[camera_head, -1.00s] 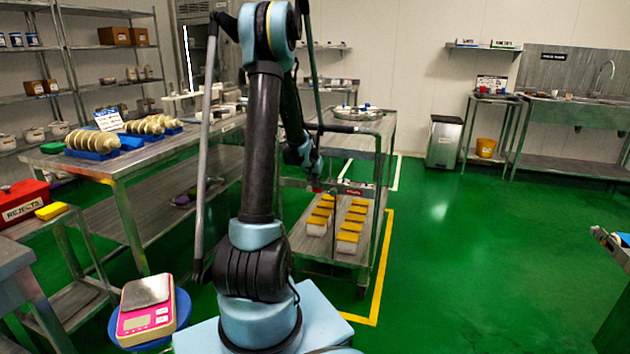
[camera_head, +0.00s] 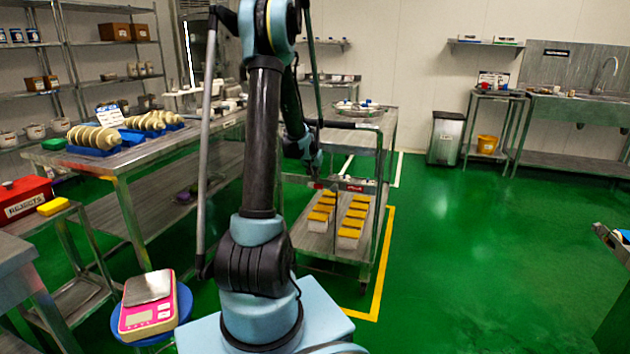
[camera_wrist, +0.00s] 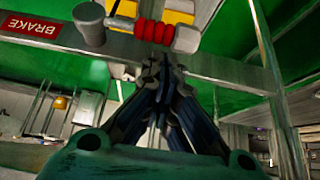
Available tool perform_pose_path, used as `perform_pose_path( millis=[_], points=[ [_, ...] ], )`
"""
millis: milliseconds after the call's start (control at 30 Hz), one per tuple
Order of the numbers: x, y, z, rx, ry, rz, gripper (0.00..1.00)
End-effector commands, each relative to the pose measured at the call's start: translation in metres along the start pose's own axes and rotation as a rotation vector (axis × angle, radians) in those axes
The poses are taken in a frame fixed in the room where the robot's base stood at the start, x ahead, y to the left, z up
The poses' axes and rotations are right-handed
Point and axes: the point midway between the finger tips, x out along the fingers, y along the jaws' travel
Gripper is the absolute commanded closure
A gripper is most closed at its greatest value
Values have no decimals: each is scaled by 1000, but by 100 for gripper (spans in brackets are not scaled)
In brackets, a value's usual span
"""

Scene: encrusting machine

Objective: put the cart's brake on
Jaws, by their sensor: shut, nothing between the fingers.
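The cart (camera_head: 383,190) is a steel-framed trolley ahead of me, with a bar across its near end. In the wrist view a red-and-white BRAKE plate (camera_wrist: 31,26) is on that bar. Beside it is the brake lever, with a ribbed red grip (camera_wrist: 155,31) and a grey round knob (camera_wrist: 89,20) at its left. My gripper (camera_wrist: 160,65) is shut and empty, its fingertips at the bar just below the red grip. I cannot tell whether they touch it. In the head view my gripper (camera_head: 316,180) is small and partly hidden by my arm.
Yellow-lidded tubs (camera_head: 349,232) stand on the cart's lower shelf. A worktable (camera_head: 130,170) is on the left, with a pink scale (camera_head: 148,315) on a blue stool nearer me. Yellow floor tape (camera_head: 378,290) edges the cart's right side. Green floor to the right is open.

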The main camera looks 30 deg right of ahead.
Motion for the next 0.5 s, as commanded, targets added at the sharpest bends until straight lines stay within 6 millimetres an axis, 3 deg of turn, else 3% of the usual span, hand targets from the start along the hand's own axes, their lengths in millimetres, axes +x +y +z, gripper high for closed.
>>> perform_pose_path(
  millis=[133,500],
  points=[
    [-19,-4,-15,-3,0,-1,100],
    [-67,-8,-13,-4,0,-2,100]
  ],
)
